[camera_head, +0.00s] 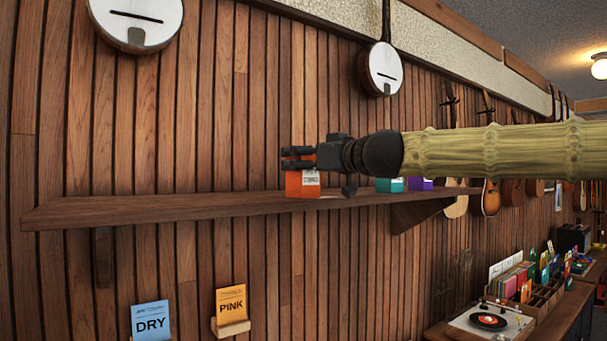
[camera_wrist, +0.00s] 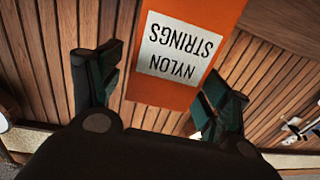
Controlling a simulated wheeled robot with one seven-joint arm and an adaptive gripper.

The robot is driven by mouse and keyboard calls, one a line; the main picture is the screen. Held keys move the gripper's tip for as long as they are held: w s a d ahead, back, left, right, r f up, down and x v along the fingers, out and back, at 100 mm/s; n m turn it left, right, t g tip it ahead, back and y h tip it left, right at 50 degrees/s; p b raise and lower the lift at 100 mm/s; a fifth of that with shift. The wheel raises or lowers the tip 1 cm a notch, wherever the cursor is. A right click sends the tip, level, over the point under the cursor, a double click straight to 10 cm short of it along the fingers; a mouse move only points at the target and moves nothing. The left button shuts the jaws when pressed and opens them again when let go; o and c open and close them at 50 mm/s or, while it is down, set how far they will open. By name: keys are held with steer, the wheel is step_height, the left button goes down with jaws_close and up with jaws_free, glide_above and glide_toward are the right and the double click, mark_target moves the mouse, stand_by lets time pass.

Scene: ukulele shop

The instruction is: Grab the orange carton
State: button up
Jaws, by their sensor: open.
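The orange carton (camera_head: 293,185) stands on the wooden wall shelf (camera_head: 130,209), partly hidden behind my gripper (camera_head: 298,158) in the head view. In the wrist view the orange carton (camera_wrist: 210,14) shows a white label reading "NYLON STRINGS", upside down. My gripper (camera_wrist: 155,92) is open there, with one dark green finger on each side of the carton's near end. A gap shows between the left finger and the carton; the right finger is close to its edge, and I cannot tell whether it touches.
A teal box (camera_head: 390,185) and a purple box (camera_head: 419,184) stand on the shelf to the right, beneath my arm. Banjos (camera_head: 384,68) hang on the wall above. The shelf's left part is bare. A blue "DRY" card (camera_head: 151,321) and an orange "PINK" card (camera_head: 231,301) sit below.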

steer(key=shift+w+a, duration=0.3)
steer(key=c, duration=1.1)
steer(key=shift+d, duration=0.1)
steer(key=shift+c, duration=0.2)
steer(key=shift+r, duration=0.1)
